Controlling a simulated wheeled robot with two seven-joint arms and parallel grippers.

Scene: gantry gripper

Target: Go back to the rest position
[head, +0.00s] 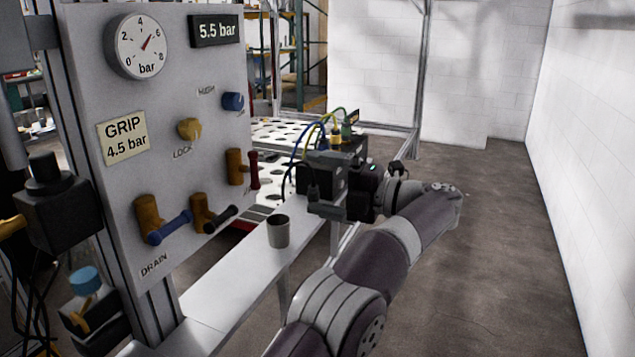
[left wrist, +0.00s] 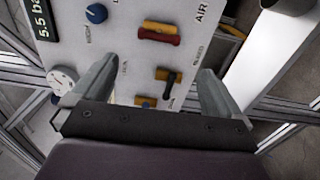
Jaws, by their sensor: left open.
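My left gripper (head: 310,183) is held out in front of the right side of the grey control panel (head: 160,90), above a narrow white shelf. Its jaws are apart with nothing between them. In the left wrist view the two fingers of my left gripper (left wrist: 155,88) stand wide apart, with the panel (left wrist: 125,50) and its valve handles beyond the tips. The gripper looks clear of the handles, though the exact gap cannot be told. My right gripper is in neither view.
A grey cup (head: 278,231) stands on the white shelf (head: 235,285) below and left of the gripper. The panel carries a pressure gauge (head: 140,46), a yellow lock knob (head: 189,129) and a red-handled valve (head: 240,168). Open floor (head: 490,240) lies at right, before a white wall.

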